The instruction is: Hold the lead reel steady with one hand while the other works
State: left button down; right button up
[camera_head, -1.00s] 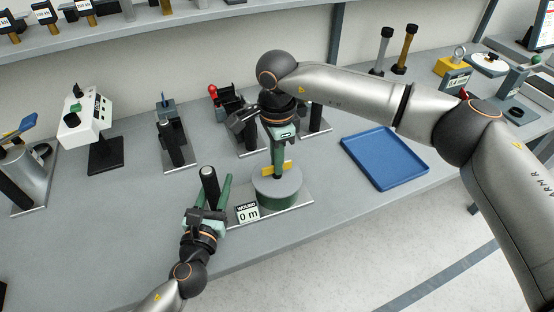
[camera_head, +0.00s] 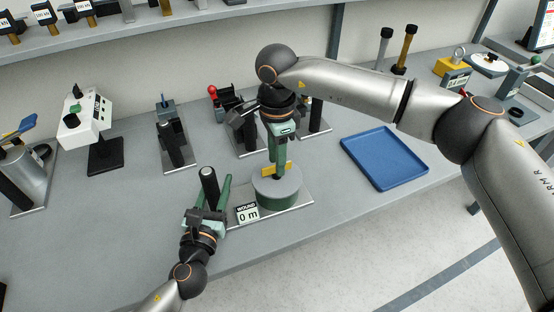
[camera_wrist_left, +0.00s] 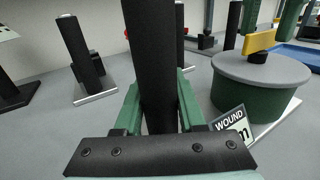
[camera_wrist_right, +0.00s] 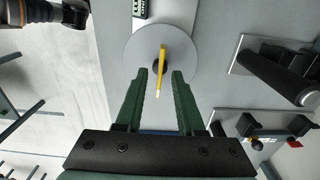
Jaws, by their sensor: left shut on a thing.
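The lead reel is a dark green drum with a grey top (camera_head: 277,184) and a yellow handle (camera_head: 270,169) on it. Its sign (camera_head: 247,213) reads "WOUND 0 m". A black upright post (camera_head: 209,183) stands to the left of the drum. My left gripper (camera_head: 212,195) is shut on this post, which rises between its fingers in the left wrist view (camera_wrist_left: 155,70). My right gripper (camera_head: 275,158) points down over the drum. In the right wrist view its fingers (camera_wrist_right: 162,75) are apart, with the yellow handle (camera_wrist_right: 161,62) between and just beyond their tips.
An empty blue tray (camera_head: 385,158) lies right of the reel. Black-posted stands (camera_head: 173,145) and a white meter box (camera_head: 86,120) stand to the left and behind. A yellow block (camera_head: 452,66) is at the back right. The bench front edge is close to my left arm.

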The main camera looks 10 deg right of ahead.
notch_tip(320, 180, up, 11)
dwell(0.3)
pick_arm(q)
jog(key=shift+c, duration=2.1)
grip_release()
